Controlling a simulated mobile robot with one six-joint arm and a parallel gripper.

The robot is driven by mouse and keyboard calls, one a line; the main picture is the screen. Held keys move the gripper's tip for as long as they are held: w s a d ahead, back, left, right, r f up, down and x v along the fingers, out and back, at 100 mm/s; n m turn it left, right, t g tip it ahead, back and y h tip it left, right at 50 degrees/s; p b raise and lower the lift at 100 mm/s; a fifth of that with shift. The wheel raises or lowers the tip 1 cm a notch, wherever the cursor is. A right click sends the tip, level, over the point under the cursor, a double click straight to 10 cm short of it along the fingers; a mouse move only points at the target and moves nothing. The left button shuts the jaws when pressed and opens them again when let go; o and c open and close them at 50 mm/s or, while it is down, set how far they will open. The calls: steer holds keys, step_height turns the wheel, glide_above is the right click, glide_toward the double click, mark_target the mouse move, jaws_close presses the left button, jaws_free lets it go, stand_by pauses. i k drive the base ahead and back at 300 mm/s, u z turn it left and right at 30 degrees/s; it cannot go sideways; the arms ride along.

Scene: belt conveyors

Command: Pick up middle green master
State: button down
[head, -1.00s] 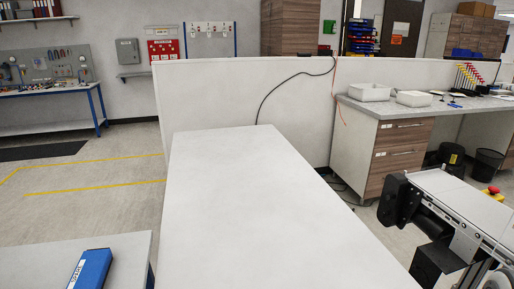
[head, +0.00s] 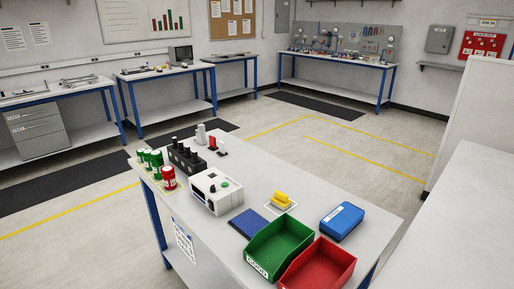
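Small green cylinders with white bands stand in a close row at the left end of the grey workbench (head: 300,200) in the head view. The nearest green one (head: 157,164) stands beside a red cylinder (head: 168,177). Another green one (head: 147,159) stands just behind it, and a further green one is partly hidden at the far end of the row. They appear upright on a light base. My gripper is not in view.
Behind the cylinders is a black block with knobs (head: 187,157); a white device (head: 216,191) is to the right. A green bin (head: 279,246), red bin (head: 318,267), blue box (head: 341,221) and yellow item (head: 281,201) occupy the right part. Floor beyond the bench is open.

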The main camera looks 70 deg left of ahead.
mark_target(147, 157)
steer(key=u, duration=3.2)
steer(key=k, duration=0.85)
steer(key=i, duration=0.8)
steer(key=u, duration=0.75)
